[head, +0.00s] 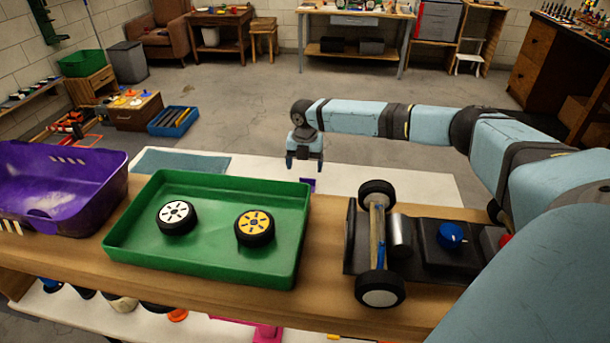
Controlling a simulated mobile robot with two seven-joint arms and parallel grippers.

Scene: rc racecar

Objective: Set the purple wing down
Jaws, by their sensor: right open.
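My right gripper (304,166) is open and points down beyond the back right corner of the green tray. A small purple piece (309,184), which looks like part of the purple wing, shows just below its fingers. Most of that piece is hidden, and I cannot tell whether the fingers touch it or what it rests on. The racecar chassis (425,243) sits on the wooden table to the right, with wheels at its left end and a blue knob on top. My left gripper is out of view.
The green tray (119,243) holds a white-hubbed wheel (176,215) and a yellow-hubbed wheel (255,227). A purple bin (100,190) stands at the left. A white surface (420,187) lies behind the table, with a teal mat (180,162) on it.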

